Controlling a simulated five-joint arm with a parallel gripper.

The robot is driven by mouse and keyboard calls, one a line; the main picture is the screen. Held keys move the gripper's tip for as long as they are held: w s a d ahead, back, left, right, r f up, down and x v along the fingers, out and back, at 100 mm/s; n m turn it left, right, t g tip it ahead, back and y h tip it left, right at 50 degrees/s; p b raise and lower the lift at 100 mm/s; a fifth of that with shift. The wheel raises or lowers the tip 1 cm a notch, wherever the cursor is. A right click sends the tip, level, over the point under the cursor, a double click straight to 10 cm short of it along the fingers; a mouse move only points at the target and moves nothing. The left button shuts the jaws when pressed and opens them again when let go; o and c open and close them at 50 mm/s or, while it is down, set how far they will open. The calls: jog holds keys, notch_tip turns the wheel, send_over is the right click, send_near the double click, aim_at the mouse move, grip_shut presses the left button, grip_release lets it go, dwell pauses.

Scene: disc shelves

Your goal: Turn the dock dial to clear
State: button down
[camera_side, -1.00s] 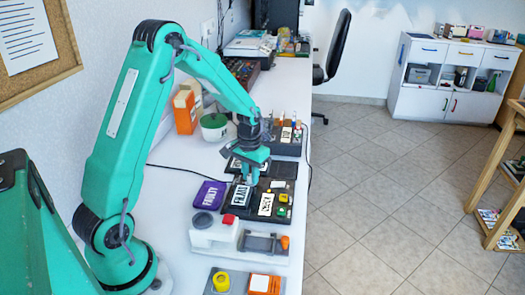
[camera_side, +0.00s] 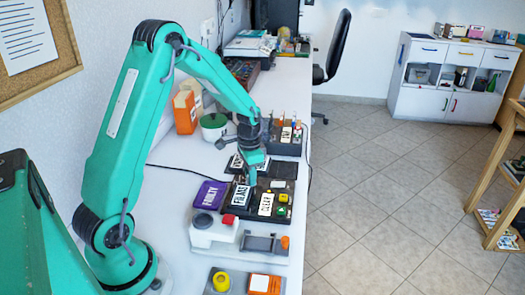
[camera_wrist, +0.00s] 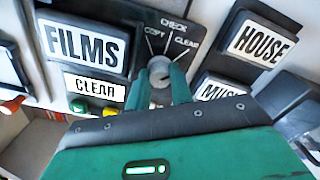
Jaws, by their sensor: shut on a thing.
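The dock dial is a round grey knob (camera_wrist: 160,71) on a dark panel (camera_wrist: 152,20) marked COPY, CHECK and CLEAR. In the wrist view my gripper (camera_wrist: 160,85) has one green finger on each side of the knob and is shut on it. I cannot tell where the knob's pointer stands. In the side view my gripper (camera_side: 250,182) reaches down to the dock and hides the dial. A white plate reading CLEAR (camera_wrist: 95,87) sits below the FILMS sign; it also shows in the side view (camera_side: 266,204).
The FILMS sign (camera_wrist: 86,46) is left of the dial and the HOUSE sign (camera_wrist: 262,45) right of it. Green (camera_wrist: 77,83) and yellow (camera_wrist: 95,106) buttons sit near the plate. A purple FAULTY piece (camera_side: 210,194) lies left of the dock. A white-and-grey fixture (camera_side: 214,232) stands in front.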

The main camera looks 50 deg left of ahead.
jog(key=c, duration=1.2)
grip_release()
jog(key=shift+c, duration=0.2)
jog(key=shift+n, duration=0.3)
